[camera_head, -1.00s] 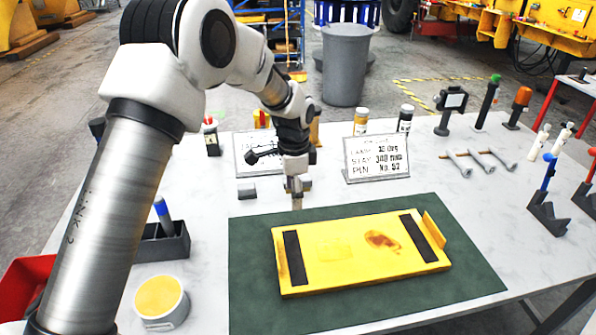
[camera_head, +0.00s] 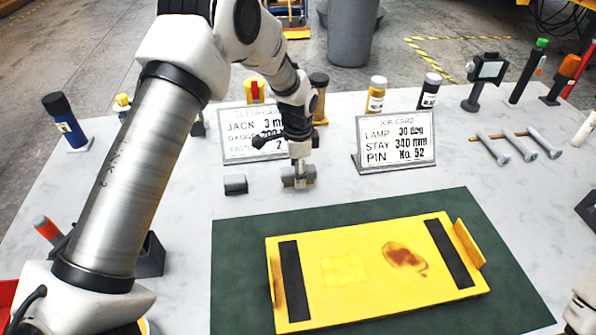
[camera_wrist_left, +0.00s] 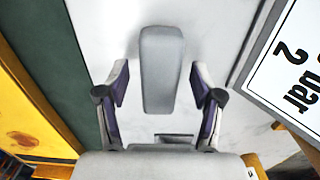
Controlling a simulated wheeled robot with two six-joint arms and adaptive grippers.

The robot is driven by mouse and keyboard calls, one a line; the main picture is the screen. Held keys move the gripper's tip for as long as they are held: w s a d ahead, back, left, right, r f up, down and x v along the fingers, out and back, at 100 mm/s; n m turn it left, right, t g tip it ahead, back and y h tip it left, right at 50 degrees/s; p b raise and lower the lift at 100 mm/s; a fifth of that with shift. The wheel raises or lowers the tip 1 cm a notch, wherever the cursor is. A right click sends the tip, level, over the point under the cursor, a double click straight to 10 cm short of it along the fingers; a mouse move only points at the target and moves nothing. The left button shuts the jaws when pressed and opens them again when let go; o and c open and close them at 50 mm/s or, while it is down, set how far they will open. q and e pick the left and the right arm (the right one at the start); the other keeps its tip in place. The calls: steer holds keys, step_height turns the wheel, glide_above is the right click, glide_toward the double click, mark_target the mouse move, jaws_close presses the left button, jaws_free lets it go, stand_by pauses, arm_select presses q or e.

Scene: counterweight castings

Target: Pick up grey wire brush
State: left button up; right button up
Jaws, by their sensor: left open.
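The grey wire brush (camera_head: 308,178), as far as I can tell, is the small grey block under my left gripper (camera_head: 299,170), on the white table behind the green mat. In the left wrist view it is a smooth, long grey block (camera_wrist_left: 162,75) lying lengthwise between the two fingers. My left gripper is open, with one finger on each side of the block and a gap showing on both sides. Its bristles cannot be made out. My right gripper is out of view.
A second small grey block (camera_head: 235,184) lies just left. Two printed cards, one (camera_head: 252,134) behind my gripper and a job card (camera_head: 396,140) to the right, stand close. A yellow plate (camera_head: 375,268) lies on the green mat (camera_head: 235,235) in front.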

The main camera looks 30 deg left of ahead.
arm_select(q)
steer(key=shift+w+a+f, duration=0.1)
steer(key=shift+w+f, duration=0.1)
steer(key=shift+f, duration=0.3)
steer(key=shift+s+r, duration=0.25)
steer(key=c, duration=0.6)
jaws_close()
steer(key=shift+r+b, duration=0.3)
steer(key=shift+r, duration=0.25)
step_height(320, 180, up, 2)
steer(key=shift+r, duration=0.15)
steer(key=s+d+b, duration=0.1)
steer(key=s+d, duration=0.2)
steer(key=s+d+r+b, duration=0.1)
steer(key=s+d, duration=0.3)
steer(key=s+d+b, duration=0.1)
steer(key=s+d, duration=0.3)
steer(key=shift+s+d+r, duration=0.1)
steer(key=shift+s+r, duration=0.1)
steer(key=shift+r, duration=0.05)
